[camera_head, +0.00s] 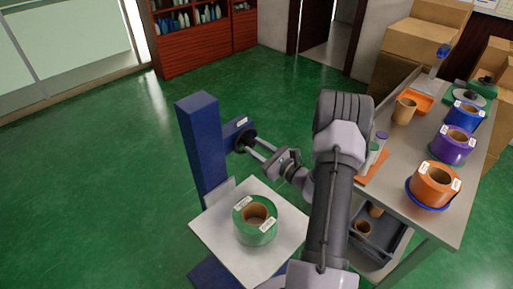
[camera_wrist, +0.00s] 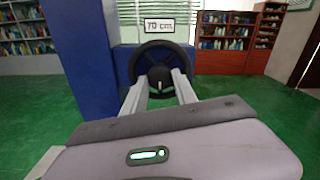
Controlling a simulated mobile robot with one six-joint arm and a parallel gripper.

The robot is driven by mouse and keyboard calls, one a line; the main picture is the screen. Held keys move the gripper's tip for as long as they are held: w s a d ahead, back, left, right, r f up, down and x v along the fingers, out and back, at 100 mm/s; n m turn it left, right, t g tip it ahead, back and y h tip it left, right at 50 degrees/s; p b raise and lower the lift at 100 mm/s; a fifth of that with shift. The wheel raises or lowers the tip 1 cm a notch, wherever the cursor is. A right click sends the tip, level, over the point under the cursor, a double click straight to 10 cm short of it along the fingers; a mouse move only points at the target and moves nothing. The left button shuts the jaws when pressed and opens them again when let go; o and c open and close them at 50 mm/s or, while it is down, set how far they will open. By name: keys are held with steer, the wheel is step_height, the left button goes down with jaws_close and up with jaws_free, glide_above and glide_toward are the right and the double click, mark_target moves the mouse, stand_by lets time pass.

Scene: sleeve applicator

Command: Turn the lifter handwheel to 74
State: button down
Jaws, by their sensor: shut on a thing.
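The lifter is a blue column (camera_head: 203,150) with a white platform (camera_head: 217,240) low in front of it. Its black handwheel (camera_head: 247,139) sits on a blue box on the column's right side. In the wrist view the handwheel (camera_wrist: 160,64) faces me, and a label above it (camera_wrist: 155,25) reads 70 cm. A white mark shows on the hub between the fingertips. A green roll (camera_head: 256,232) stands on the platform.
A grey workbench (camera_head: 408,165) on the right holds orange (camera_head: 434,184), purple (camera_head: 454,146) and blue rolls (camera_head: 466,115) and a cardboard core (camera_head: 404,110). Cardboard boxes (camera_head: 418,50) stand behind it. The green floor left of the column is clear.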

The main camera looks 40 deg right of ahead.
steer(key=m+p, duration=0.2)
steer(key=m, duration=0.2)
steer(key=shift+r+p, duration=0.1)
steer(key=shift+p, duration=0.25)
steer(key=m+p, duration=0.2)
steer(key=m, duration=0.2)
steer(key=shift+m, duration=0.3)
steer(key=m+p, duration=0.2)
steer(key=m, duration=0.2)
steer(key=shift+m, duration=0.3)
steer(key=m+p, duration=0.2)
steer(key=m, duration=0.2)
steer(key=m+p, duration=0.1)
steer(key=m, duration=0.4)
steer(key=m+p, duration=0.1)
steer(key=m, duration=0.3)
steer(key=shift+m, duration=0.3)
steer(key=m+p, duration=0.1)
steer(key=m, duration=0.7)
steer(key=shift+m, duration=0.3)
